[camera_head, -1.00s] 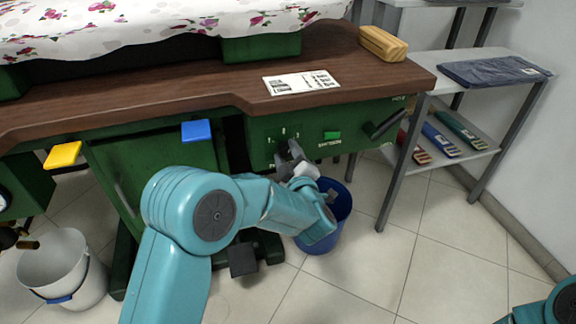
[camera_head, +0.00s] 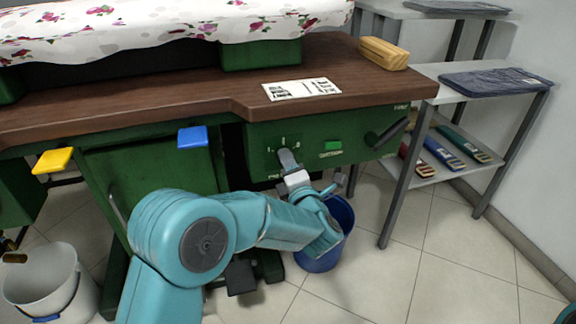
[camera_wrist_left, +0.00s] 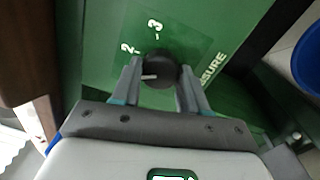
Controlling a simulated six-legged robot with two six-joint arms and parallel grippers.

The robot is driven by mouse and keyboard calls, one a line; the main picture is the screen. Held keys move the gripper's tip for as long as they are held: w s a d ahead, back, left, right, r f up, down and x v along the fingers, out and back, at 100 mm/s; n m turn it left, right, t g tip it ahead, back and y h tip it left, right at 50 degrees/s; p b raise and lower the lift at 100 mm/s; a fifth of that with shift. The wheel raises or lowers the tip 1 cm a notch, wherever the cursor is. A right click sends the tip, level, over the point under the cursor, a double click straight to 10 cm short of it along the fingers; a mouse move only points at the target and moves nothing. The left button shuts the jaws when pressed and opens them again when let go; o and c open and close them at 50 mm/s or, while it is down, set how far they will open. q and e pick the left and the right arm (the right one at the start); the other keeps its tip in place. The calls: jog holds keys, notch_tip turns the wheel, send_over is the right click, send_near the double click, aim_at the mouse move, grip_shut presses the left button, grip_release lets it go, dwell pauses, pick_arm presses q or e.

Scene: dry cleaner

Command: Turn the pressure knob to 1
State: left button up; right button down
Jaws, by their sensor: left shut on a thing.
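The pressure knob is a round black knob (camera_wrist_left: 160,70) with a pale pointer line, on the green panel (camera_wrist_left: 215,25) in the left wrist view. The marks 2 and 3 and the word ending in "SURE" show around it; the mark 1 is not in sight there. The pointer line lies toward the left of the picture. My left gripper (camera_wrist_left: 157,78) has one finger on each side of the knob and is shut on it. In the head view my left gripper (camera_head: 287,160) reaches the green panel (camera_head: 262,140) and covers the knob. My right gripper is not in view.
A green button (camera_head: 333,146) and a dark lever (camera_head: 388,132) sit right of the knob on the panel. A wooden tabletop (camera_head: 200,88) overhangs above. A blue bin (camera_head: 318,260) stands below the gripper. A white bucket (camera_head: 60,285) stands at the lower left.

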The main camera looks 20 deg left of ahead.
pick_arm(q)
jog(key=n, duration=0.6)
jog(key=shift+d+n, duration=0.1)
jog(key=shift+n, duration=0.2)
dwell(0.4)
jog(key=o, duration=1.1)
jog(key=shift+c, duration=0.2)
jog(key=p+v, duration=0.3)
jog(key=v, duration=1.3)
jog(key=shift+d, duration=0.25)
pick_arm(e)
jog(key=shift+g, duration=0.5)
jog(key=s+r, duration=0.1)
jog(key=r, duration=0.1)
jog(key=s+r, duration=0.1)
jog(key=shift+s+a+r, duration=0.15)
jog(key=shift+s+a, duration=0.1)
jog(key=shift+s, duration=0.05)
pick_arm(q)
jog(key=shift+f, duration=0.1)
